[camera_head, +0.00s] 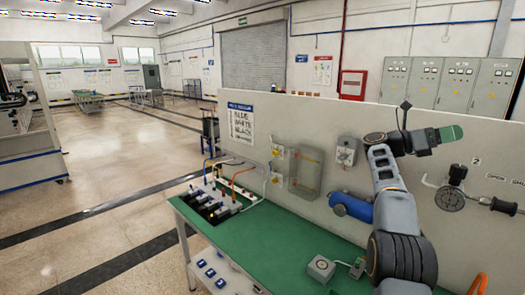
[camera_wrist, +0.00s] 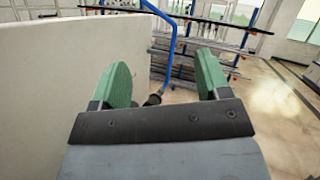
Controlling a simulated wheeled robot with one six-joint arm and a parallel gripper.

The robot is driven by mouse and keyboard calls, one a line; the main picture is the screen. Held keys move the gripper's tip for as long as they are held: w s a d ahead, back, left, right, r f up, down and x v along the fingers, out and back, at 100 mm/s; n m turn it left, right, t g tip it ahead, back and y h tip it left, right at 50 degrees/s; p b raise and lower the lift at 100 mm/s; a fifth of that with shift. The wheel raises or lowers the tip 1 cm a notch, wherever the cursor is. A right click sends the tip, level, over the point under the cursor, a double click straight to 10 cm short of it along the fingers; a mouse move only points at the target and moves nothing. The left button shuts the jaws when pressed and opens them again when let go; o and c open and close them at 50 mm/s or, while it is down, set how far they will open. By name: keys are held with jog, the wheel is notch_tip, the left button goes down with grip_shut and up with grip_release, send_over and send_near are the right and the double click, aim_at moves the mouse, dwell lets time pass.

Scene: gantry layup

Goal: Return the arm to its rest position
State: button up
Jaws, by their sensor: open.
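My arm rises from the lower right of the head view, folded in front of the pale upright panel (camera_head: 345,120). My gripper (camera_head: 460,132) is at the top of the arm, with green fingers pointing right. In the wrist view my gripper (camera_wrist: 163,85) shows two green fingers spread apart, with nothing held between them. The gripper is well above the green bench top (camera_head: 265,240) and appears clear of it.
The bench carries a row of connectors with cables (camera_head: 215,205) and a small grey box (camera_head: 321,268). A blue cylinder (camera_head: 352,207) and a handwheel (camera_head: 450,198) are on the panel. Blue-framed racks (camera_wrist: 205,50) stand beyond the fingers. Open floor (camera_head: 100,165) lies left.

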jog(key=w+a+r+n+t, duration=0.3)
jog(key=a+r+n+t, duration=0.15)
jog(key=n+t, duration=0.65)
jog(key=w+a+r+n+t, duration=0.35)
jog(key=a+n+t, duration=0.25)
jog(key=n+t, duration=0.55)
jog(key=s+a+f+n+t+y+b, duration=0.1)
jog(key=a+f+n+t+y, duration=0.1)
jog(key=a+f+n+y, duration=0.45)
jog(key=s+a+f+n+t+y, duration=0.15)
jog(key=a+f+n+y, duration=0.25)
jog(key=a+n+y, duration=0.55)
jog(key=s+a+f+n+g+y, duration=0.2)
jog(key=s+f+n+g, duration=0.4)
jog(key=s+f, duration=0.8)
jog(key=s+a+f+n+g+y, duration=0.2)
jog(key=s+a+f+n+g, duration=0.2)
jog(key=s+f+n+g, duration=0.3)
jog(key=s+f+n, duration=0.3)
jog(key=s+f, duration=0.4)
jog(key=f, duration=0.1)
jog(key=shift+a+b, duration=0.35)
